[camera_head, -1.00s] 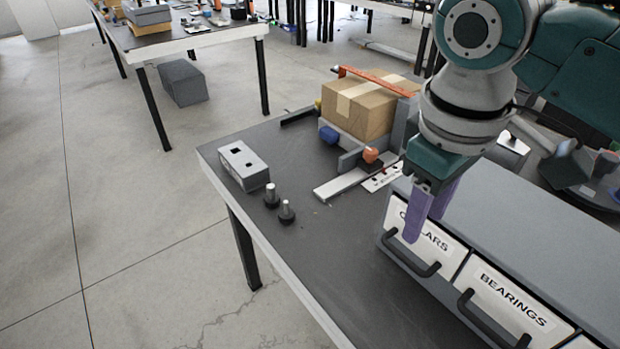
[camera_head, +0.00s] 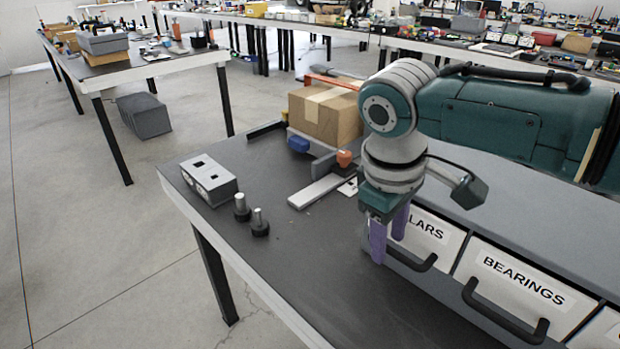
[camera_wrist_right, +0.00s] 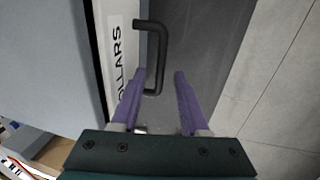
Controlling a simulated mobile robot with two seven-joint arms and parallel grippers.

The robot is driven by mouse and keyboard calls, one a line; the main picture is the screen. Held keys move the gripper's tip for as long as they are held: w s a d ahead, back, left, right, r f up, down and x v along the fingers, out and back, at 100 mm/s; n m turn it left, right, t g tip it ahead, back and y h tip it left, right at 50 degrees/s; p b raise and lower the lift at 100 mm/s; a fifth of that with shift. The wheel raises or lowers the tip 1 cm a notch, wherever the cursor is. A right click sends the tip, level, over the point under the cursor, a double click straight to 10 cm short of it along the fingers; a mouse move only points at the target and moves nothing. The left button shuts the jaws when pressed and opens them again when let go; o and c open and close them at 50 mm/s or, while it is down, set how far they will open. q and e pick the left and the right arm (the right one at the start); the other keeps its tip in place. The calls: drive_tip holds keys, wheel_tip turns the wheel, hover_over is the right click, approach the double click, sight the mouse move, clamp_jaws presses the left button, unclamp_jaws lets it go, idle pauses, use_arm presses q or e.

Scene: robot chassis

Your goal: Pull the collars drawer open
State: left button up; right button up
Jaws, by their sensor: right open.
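The collars drawer (camera_head: 437,232) has a white front with a black bar handle (camera_head: 412,262) and appears shut in the grey cabinet. My right gripper (camera_head: 388,240) points down in front of the drawer's left part and hides the start of its label. In the right wrist view the gripper (camera_wrist_right: 160,85) is open and empty. The black handle (camera_wrist_right: 150,60) lies ahead of the fingers there, nearer the left finger. I cannot tell whether a finger touches it. My left gripper is not in view.
The bearings drawer (camera_head: 520,290) with its own handle is right of the collars drawer. The table (camera_head: 290,265) is clear in front. A grey block (camera_head: 208,180), two black-based pegs (camera_head: 259,222), a cardboard box (camera_head: 326,115) and a metal fixture (camera_head: 322,188) stand behind and to the left.

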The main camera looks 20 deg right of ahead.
drive_tip(key=shift+f, duration=0.1)
clamp_jaws()
idle(0.3)
idle(1.1)
